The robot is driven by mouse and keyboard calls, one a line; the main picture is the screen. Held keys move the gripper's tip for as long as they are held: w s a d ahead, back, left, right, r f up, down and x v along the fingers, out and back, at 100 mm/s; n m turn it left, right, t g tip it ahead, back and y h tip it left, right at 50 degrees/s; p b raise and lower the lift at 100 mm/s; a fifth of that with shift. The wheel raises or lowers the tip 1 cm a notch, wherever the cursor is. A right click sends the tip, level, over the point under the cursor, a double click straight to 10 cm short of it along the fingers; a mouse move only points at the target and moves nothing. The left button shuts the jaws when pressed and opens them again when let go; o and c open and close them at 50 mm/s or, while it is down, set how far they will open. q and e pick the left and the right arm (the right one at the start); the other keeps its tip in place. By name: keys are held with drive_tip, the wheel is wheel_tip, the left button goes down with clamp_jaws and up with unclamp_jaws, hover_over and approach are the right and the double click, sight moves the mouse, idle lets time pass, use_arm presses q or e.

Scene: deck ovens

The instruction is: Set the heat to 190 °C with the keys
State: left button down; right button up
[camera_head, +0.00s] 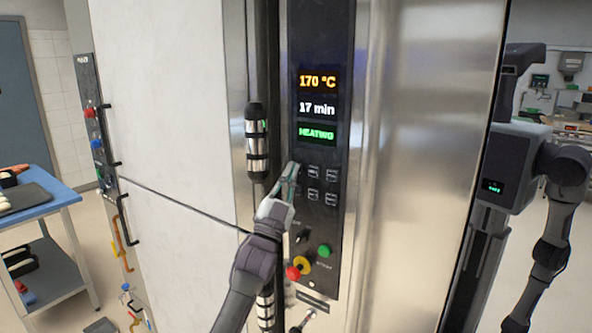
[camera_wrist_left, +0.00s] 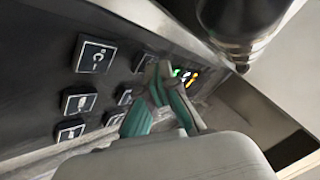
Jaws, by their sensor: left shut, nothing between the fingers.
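The oven's dark control panel (camera_head: 319,228) shows 170 °C on the heat display (camera_head: 317,81) in orange. Below it are 17 min (camera_head: 317,107) in white and a green HEATING line (camera_head: 316,133). Under the displays are rows of small dark keys (camera_head: 313,172), seen close in the left wrist view (camera_wrist_left: 97,55). My left gripper (camera_head: 292,166) is shut and empty, its teal fingertips at the upper left of the keys. The fingers also show in the left wrist view (camera_wrist_left: 163,75), close to the panel. They hide the left keys; contact cannot be told. My right gripper is out of view.
A vertical dark and steel handle (camera_head: 256,140) stands just left of the panel. Below the keys are a green button (camera_head: 324,250) and a red and yellow knob (camera_head: 298,267). A blue-topped cart (camera_head: 45,203) stands at the far left.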

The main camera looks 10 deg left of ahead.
use_arm(q)
drive_tip(key=shift+w, duration=0.15)
drive_tip(key=shift+s, duration=0.2)
drive_tip(key=shift+s+a+p, duration=0.25)
drive_tip(key=shift+s+p, duration=0.15)
drive_tip(key=shift+s, duration=0.25)
drive_tip(key=shift+w, duration=0.1)
drive_tip(key=shift+b, duration=0.3)
drive_tip(key=shift+w+d, duration=0.2)
drive_tip(key=shift+w, duration=0.2)
